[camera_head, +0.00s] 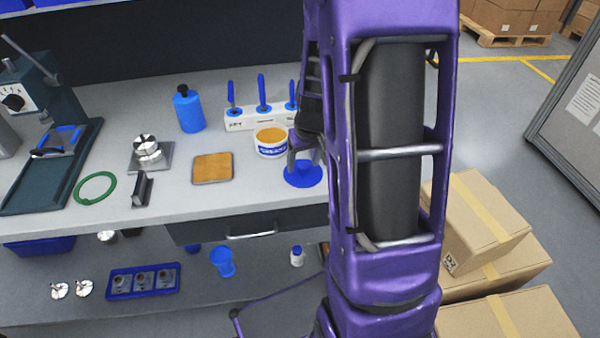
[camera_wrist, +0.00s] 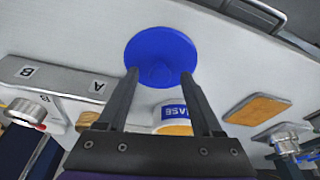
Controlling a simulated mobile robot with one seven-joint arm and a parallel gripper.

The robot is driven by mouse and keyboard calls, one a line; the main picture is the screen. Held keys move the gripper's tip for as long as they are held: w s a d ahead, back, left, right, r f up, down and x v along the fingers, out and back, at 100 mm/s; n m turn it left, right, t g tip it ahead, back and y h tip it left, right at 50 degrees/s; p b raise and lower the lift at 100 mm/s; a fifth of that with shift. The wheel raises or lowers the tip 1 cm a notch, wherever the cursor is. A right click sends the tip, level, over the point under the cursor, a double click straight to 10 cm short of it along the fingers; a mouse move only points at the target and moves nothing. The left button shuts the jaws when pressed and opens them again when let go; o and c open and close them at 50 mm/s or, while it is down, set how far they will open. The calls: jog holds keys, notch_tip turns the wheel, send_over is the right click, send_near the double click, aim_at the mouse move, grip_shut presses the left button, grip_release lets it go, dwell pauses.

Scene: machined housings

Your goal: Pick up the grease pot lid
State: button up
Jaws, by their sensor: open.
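The grease pot lid is a round blue disc (camera_head: 304,175) lying on the grey workbench near its front edge, beside the pot. In the wrist view the lid (camera_wrist: 160,54) lies just beyond my fingertips, with a raised round knob at its middle. My gripper (camera_wrist: 160,78) is open and empty, its two fingers on either side of the knob. In the head view my gripper (camera_head: 305,160) is over the lid and hides part of it. The white grease pot (camera_head: 271,143), open with orange-yellow grease inside, stands just left of the lid; it also shows in the wrist view (camera_wrist: 173,117).
A white holder (camera_head: 262,118) with blue-handled tools stands behind the pot. A blue bottle (camera_head: 188,110), an orange-brown pad (camera_head: 212,168), a metal part (camera_head: 147,149) and a green ring (camera_head: 95,188) are further left. Bare bench lies between the pad and the lid.

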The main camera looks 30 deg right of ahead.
grip_shut()
dwell(0.3)
jog(key=shift+r, duration=0.1)
